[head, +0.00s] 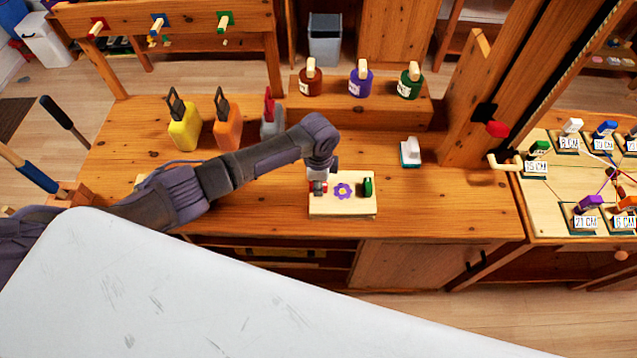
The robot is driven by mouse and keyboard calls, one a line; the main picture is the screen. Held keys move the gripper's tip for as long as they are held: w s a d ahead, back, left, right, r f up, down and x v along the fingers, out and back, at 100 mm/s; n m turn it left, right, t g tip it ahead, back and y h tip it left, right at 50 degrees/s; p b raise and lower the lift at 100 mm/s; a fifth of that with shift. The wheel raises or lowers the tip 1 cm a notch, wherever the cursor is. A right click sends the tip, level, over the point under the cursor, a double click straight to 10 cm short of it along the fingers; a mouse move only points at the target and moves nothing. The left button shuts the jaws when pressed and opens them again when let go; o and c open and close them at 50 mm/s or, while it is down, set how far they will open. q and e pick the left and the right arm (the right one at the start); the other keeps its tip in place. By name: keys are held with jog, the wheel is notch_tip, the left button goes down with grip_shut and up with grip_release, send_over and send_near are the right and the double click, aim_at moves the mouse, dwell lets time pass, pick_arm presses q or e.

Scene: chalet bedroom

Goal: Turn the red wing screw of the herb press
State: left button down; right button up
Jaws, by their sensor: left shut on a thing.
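The herb press (343,207) is a small pale wooden block with a purple flower on its top, lying near the front edge of the wooden bench. A green wing screw (367,187) stands at its right end. The red wing screw (313,187) is at its left end and is mostly hidden by my left gripper. My left gripper (318,184) points down from above and is shut on the red wing screw. My right gripper is not in view.
Yellow (184,127), orange (227,124) and grey (271,121) bottles stand behind my left arm. Brown, purple and green jars (361,84) stand on a raised shelf. A white-and-green block (410,152) lies right of the press. Bench space around it is clear.

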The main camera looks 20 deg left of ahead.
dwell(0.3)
pick_arm(q)
jog(key=c, duration=1)
grip_release()
notch_tip(320, 180, up, 12)
